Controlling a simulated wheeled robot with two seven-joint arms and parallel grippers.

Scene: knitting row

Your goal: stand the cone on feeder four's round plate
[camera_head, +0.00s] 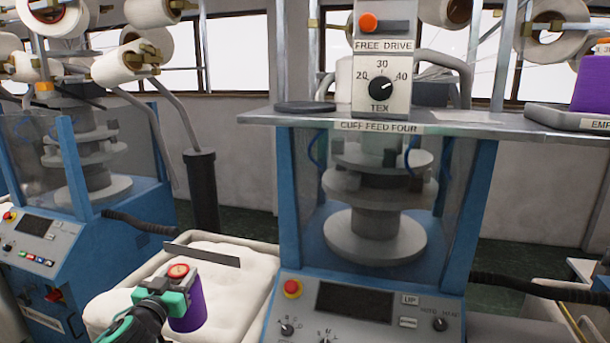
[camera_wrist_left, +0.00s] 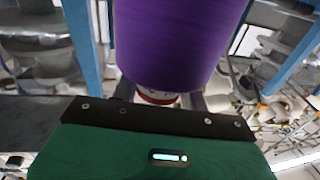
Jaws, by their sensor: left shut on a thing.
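My left gripper (camera_head: 178,287) is shut on a purple cone (camera_head: 188,312), near its top end with a red and cream cap, over the bin at lower left. The cone hangs below the fingers, roughly upright. In the left wrist view the cone (camera_wrist_left: 180,45) fills the upper middle, with part of its pale and red end showing by the fingers. Feeder four's round plate (camera_head: 305,107), a dark flat disc, lies on the grey shelf (camera_head: 262,118) left of the dial box, above the "CUFF FEED FOUR" label. It is empty. My right gripper is out of view.
The dial box (camera_head: 381,65) with an orange button stands beside the plate. A grey tray (camera_head: 545,116) at the shelf's right holds another purple cone (camera_head: 592,85). A bin of white material (camera_head: 215,262) and the blue knitting machine (camera_head: 286,200) are below the shelf.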

